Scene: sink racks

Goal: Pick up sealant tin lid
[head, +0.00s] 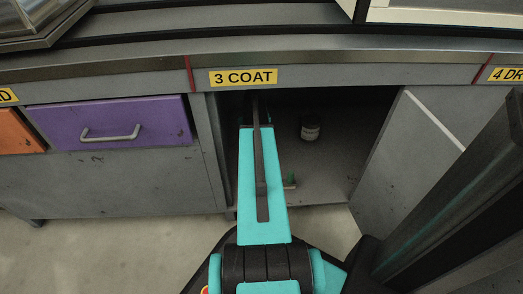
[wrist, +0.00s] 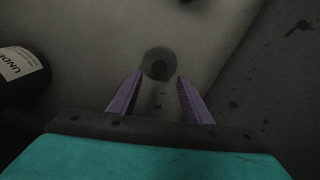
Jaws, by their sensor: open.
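A small dark grey round disc (wrist: 160,63), which looks like the sealant tin lid, lies flat on the grey cabinet floor in the wrist view. My gripper (wrist: 159,76) is open, its two purple fingers spread at the near side of the disc. Nothing is held between them. I cannot tell how high the fingertips are above the floor. In the head view my arm reaches into the open cabinet under the "3 COAT" label, and the gripper and disc are hidden.
A grey panel (head: 400,150) bounds the opening at right. A purple drawer (head: 110,132) is left of the opening.

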